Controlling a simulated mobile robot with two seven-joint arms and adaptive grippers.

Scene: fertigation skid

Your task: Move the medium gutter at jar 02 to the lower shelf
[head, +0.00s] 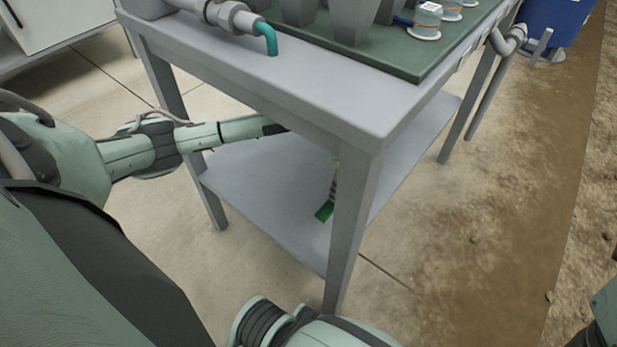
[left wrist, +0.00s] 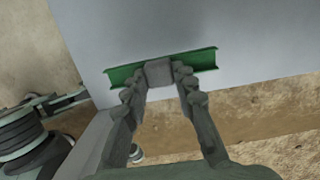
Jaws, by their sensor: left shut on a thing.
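The green gutter (head: 325,211) shows in the head view under the bench top, over the lower shelf (head: 262,205) and just left of the near leg. In the left wrist view the gutter (left wrist: 204,62) is a long green channel with a grey block (left wrist: 159,73) at its middle. My left gripper (left wrist: 158,84) is shut on the gutter at that block, one finger on each side. In the head view the leg and bench top partly hide this gripper (head: 334,184). I cannot tell whether the gutter touches the shelf. My right gripper is out of view.
The grey bench top (head: 300,95) covers the shelf from above, and its near leg (head: 352,225) stands close to the gutter. A dark green tray (head: 400,66) with several grey holders and white-capped jars (head: 428,18) is on top. The visible shelf is otherwise bare.

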